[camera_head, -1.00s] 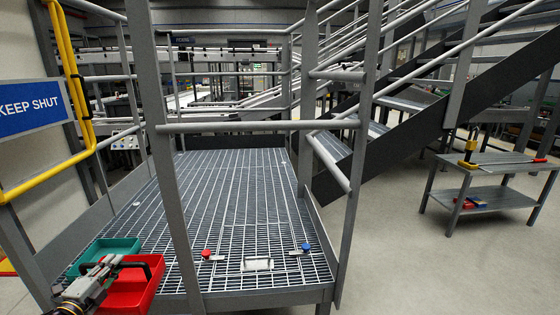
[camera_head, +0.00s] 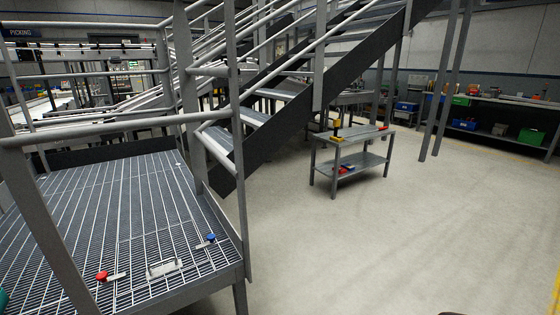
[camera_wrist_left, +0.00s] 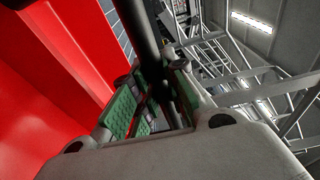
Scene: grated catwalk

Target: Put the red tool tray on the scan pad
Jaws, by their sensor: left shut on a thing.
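The red tool tray (camera_wrist_left: 45,65) fills the left side of the left wrist view, close to the camera. Its dark bar handle (camera_wrist_left: 140,30) runs down between the green-padded fingers of my left gripper (camera_wrist_left: 160,98), which is shut on it. The tray's underside and what it rests on are hidden. The tray and my left gripper are outside the head view. My right gripper is not in view. I cannot clearly make out a scan pad; a small pale framed plate (camera_head: 164,267) lies on the grating.
The grated platform (camera_head: 110,215) has posts and rails around it. A red knob (camera_head: 102,276) and a blue knob (camera_head: 211,237) sit near its front edge. A two-shelf grey table (camera_head: 352,140) stands beyond, below the stairs. Open floor (camera_head: 400,240) lies to the right.

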